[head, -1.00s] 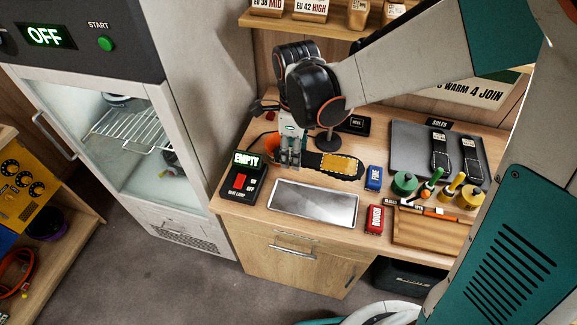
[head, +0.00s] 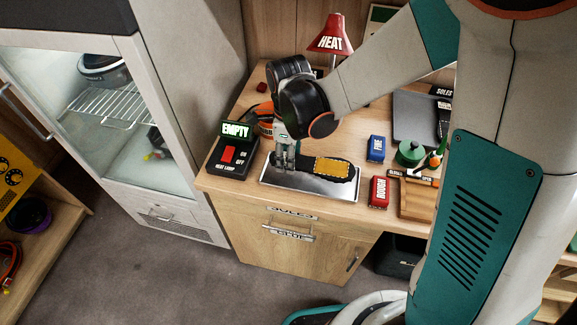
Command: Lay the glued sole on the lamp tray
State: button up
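The glued sole (head: 333,168) is dark with a yellow patch outlined by dots. It extends to the right from my gripper (head: 285,165), whose fingers point down at its left end and appear shut on it. The sole is over the silver lamp tray (head: 310,190) at the front of the bench and covers much of its back part. I cannot tell whether it touches the tray or hangs just above it. The fingertips and the gripped end are small and partly hidden.
The red HEAT lamp (head: 331,38) stands behind my arm. The lamp switch box (head: 234,155), reading EMPTY, is left of the tray. A blue block (head: 376,149), a red ROUGH block (head: 378,192) and a green spool (head: 411,153) are to the right.

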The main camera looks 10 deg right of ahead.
jog(key=shift+f+b, duration=1.2)
jog(key=shift+f, duration=0.75)
jog(key=shift+f, duration=0.15)
jog(key=o, duration=1.2)
notch_tip(320, 180, up, 12)
jog(key=p, duration=0.4)
jog(key=shift+r, duration=0.2)
